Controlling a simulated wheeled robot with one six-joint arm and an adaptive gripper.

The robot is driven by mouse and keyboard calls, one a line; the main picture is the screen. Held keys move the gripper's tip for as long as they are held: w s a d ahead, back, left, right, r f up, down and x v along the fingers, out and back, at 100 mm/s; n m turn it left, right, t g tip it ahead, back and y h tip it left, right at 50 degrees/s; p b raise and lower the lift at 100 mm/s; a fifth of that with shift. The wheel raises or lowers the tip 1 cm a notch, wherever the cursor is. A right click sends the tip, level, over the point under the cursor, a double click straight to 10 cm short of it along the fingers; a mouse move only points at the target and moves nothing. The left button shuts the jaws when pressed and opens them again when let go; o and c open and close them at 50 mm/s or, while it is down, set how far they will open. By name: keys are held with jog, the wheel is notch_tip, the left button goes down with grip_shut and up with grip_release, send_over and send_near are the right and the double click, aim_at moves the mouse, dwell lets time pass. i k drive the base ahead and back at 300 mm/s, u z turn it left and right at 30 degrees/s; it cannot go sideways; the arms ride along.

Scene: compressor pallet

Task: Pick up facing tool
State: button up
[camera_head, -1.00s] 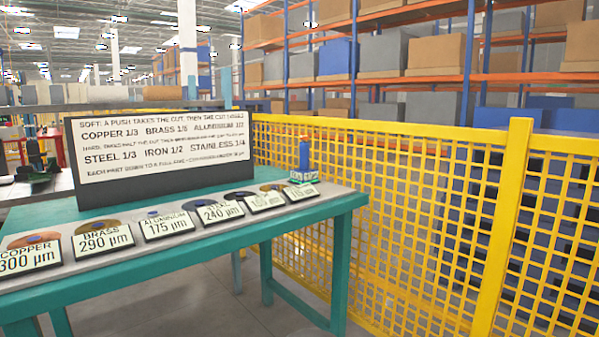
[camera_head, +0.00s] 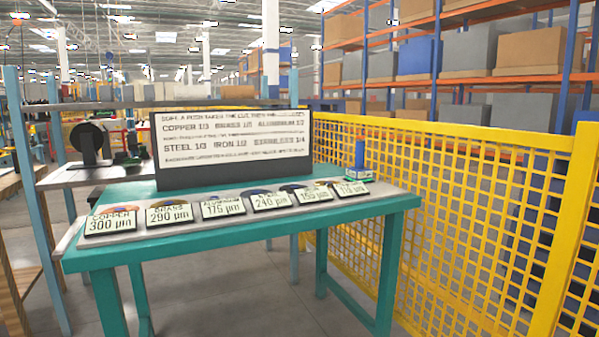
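A small blue upright object (camera_head: 359,154) stands on a green and white base (camera_head: 358,174) at the right back corner of the teal table (camera_head: 160,250). It may be the facing tool, but it is too small to tell. My gripper is not in view, and no part of my arm shows near the table.
Labelled plates with discs, such as copper (camera_head: 111,220) and brass (camera_head: 170,214), line the table's front. A sign board (camera_head: 233,148) stands behind them. A yellow mesh fence (camera_head: 470,200) runs along the right. A bench with a black machine (camera_head: 88,143) is at left. Floor in front is clear.

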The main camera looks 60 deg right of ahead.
aim_at(358, 172)
jog(key=u, duration=0.1)
jog(key=i, duration=0.9)
jog(key=z, duration=1.6)
